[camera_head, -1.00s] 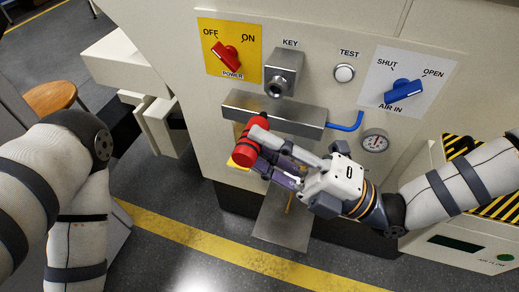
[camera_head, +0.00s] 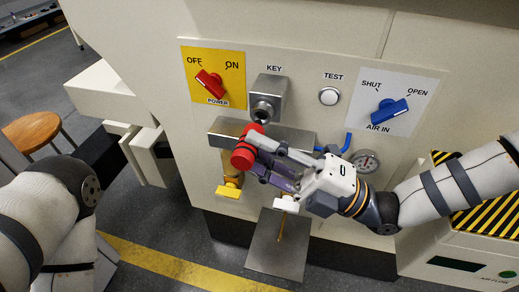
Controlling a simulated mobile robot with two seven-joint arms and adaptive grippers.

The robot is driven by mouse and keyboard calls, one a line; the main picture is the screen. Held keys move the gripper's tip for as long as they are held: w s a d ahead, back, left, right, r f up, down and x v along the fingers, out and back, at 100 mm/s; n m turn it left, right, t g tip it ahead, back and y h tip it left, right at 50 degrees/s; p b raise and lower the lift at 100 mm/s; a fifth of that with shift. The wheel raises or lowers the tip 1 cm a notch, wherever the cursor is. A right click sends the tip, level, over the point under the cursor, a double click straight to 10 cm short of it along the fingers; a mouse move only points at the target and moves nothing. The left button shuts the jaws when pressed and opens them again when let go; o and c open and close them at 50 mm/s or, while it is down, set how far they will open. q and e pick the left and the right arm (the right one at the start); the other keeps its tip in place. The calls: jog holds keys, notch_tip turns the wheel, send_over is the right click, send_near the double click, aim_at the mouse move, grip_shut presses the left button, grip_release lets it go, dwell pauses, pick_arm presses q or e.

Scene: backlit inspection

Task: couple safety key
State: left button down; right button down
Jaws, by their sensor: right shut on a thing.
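My right gripper (camera_head: 264,156) is shut on a red cylindrical piece, likely the safety key (camera_head: 243,154), in front of the grey metal block. The fingers cover part of it. The key socket (camera_head: 265,108), a square metal housing with a round opening under the label KEY, is on the panel just above the red piece. The red piece is apart from the socket in the picture; its depth from the panel is hard to tell. My left gripper is out of view; only my left arm shows at the lower left.
The red power knob (camera_head: 210,84) points toward OFF; the blue air knob (camera_head: 390,111) is turned toward OPEN. A test button (camera_head: 328,96) and a gauge (camera_head: 365,161) are to the right. A yellow fitting (camera_head: 229,188) and a white one (camera_head: 286,204) sit below the block.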

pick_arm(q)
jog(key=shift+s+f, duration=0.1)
pick_arm(e)
jog(key=shift+w, duration=0.25)
pick_arm(q)
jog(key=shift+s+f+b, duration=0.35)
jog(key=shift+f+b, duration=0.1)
jog(key=shift+b, duration=0.1)
pick_arm(e)
jog(key=shift+w+d, duration=0.3)
jog(key=shift+w, duration=0.45)
jog(key=shift+w+d, duration=0.25)
jog(key=shift+w, duration=0.45)
jog(key=c, duration=1.2)
grip_release()
jog(key=shift+w, duration=0.1)
jog(key=shift+c, duration=0.2)
